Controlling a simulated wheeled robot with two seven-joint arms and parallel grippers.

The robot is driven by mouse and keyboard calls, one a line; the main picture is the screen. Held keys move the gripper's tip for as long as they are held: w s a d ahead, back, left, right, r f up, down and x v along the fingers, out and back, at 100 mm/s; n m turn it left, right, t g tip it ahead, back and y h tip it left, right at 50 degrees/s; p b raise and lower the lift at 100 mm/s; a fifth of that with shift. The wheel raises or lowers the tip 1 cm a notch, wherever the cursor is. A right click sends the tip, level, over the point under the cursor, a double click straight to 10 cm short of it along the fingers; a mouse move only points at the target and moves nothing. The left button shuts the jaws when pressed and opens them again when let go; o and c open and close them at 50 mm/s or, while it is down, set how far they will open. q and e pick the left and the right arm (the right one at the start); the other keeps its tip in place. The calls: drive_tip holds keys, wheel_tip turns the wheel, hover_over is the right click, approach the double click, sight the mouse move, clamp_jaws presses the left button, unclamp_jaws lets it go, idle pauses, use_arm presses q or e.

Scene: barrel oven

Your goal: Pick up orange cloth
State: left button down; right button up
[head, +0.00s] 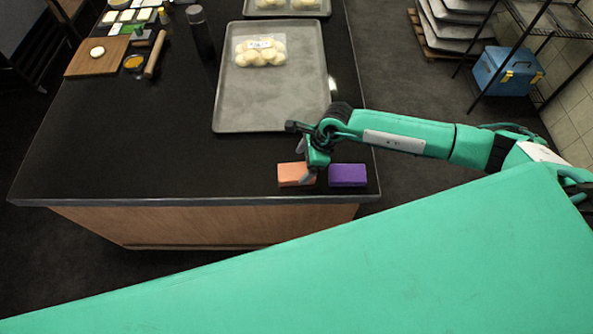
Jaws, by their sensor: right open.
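The orange cloth (291,175) is a small folded block lying on the dark counter near its front edge, toward the right corner. My right gripper (306,172) is open and comes down over the right part of the orange cloth, with a fingertip hiding a little of it. I cannot tell whether the fingers touch it. A purple cloth (347,175) of like shape lies just to the right, with a small gap between them. My left gripper is not in view.
A grey metal tray (240,110) with a bag of dough balls (260,51) lies behind the cloths. A dark bottle (199,31), a rolling pin (156,55) and a wooden board (97,57) stand or lie at the left back. The counter's left front is clear.

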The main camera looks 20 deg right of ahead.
sight(298, 171)
drive_tip(key=p+x, duration=0.2)
drive_tip(key=x, duration=0.1)
drive_tip(key=shift+s+f, duration=0.1)
drive_tip(key=shift+s, duration=0.15)
drive_tip(key=shift+w+a+f, duration=0.1)
drive_tip(key=shift+a+f, duration=0.1)
drive_tip(key=shift+f, duration=0.45)
drive_tip(key=shift+c, duration=0.2)
drive_tip(key=c, duration=1)
